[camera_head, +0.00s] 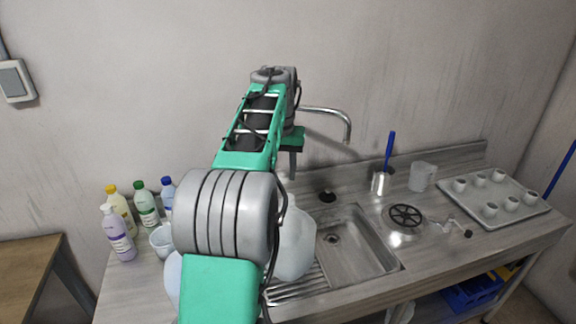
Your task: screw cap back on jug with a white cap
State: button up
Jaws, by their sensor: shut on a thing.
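A large translucent whitish jug (296,245) stands on the drainboard at the left of the sink, partly behind my arm. Its top is hidden by the arm, and I cannot see a cap on it. Another pale rounded body (173,281) shows at the left of my arm, mostly hidden. My gripper (292,170) points down behind the arm, above and beyond the jug's upper part. Only a narrow grey part of it shows. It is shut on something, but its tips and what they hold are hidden.
Several bottles (146,205) and a white cup (160,241) stand at the left. The sink basin (350,250) is empty beneath a curved tap (345,125).

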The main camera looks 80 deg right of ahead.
aim_at(288, 175)
jog(key=shift+s+d, duration=0.15)
jog(key=shift+s, duration=0.65)
notch_tip(288, 175, down, 4)
jog(key=b, duration=0.4)
jog(key=shift+f, duration=0.4)
jog(key=shift+a+f+b, duration=0.2)
jog(key=shift+f+b, duration=0.05)
jog(key=shift+b, duration=0.15)
jog(key=shift+r, duration=0.15)
jog(key=shift+f, duration=1.25)
dwell(1.3)
